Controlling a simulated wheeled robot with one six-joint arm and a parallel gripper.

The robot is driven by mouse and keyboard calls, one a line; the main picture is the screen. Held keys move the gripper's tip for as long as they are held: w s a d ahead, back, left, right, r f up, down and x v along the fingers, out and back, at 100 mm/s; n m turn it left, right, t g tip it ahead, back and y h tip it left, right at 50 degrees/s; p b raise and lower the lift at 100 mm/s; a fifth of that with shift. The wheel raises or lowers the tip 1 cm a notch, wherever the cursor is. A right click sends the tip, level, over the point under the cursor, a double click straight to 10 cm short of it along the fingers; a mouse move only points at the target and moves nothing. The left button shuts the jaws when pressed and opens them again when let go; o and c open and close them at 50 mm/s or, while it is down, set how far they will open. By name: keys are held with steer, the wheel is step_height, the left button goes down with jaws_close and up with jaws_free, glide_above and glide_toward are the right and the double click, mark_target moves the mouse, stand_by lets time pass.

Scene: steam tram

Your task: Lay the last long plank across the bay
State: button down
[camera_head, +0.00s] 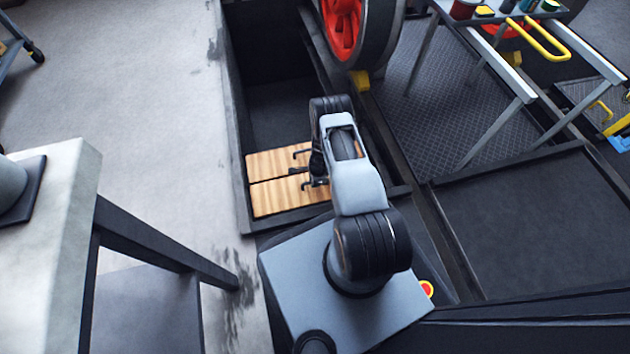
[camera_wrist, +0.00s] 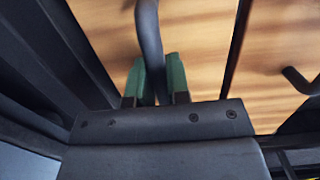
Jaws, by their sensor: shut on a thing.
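Two light wooden planks lie side by side across the near end of the sunken bay (camera_head: 240,150): a farther plank (camera_head: 270,161) and a nearer plank (camera_head: 274,199), with a thin dark gap between them. Each has a dark bar handle. My gripper (camera_head: 317,174) is at the planks' right part, largely hidden by my arm. In the wrist view its green-padded jaws (camera_wrist: 156,82) are shut on a plank handle (camera_wrist: 149,40). The held plank (camera_wrist: 195,40) fills the middle there; the other plank (camera_wrist: 275,62) is to the right. Which one I hold is hard to tell.
Beyond the planks the bay floor (camera_head: 285,108) is open and dark. A red-spoked wheel (camera_head: 343,28) stands at its far end. A trestle table (camera_head: 490,22) with tools stands at the right. A pale-topped bench (camera_head: 45,215) is at the left. Grey floor left of the bay is clear.

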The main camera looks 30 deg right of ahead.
steer(key=shift+f, duration=0.2)
stand_by(0.6)
steer(key=c, duration=1)
jaws_free()
steer(key=r+p, duration=0.2)
steer(key=r, duration=0.2)
steer(key=d+r+p, duration=0.1)
steer(key=r+p, duration=0.1)
steer(key=r, duration=0.3)
steer(key=r+p, duration=0.2)
steer(key=r, duration=0.2)
steer(key=shift+s+d+r+p, duration=0.15)
steer(key=shift+d+r+p, duration=0.15)
steer(key=shift+d+r, duration=0.1)
steer(key=shift+a, duration=0.1)
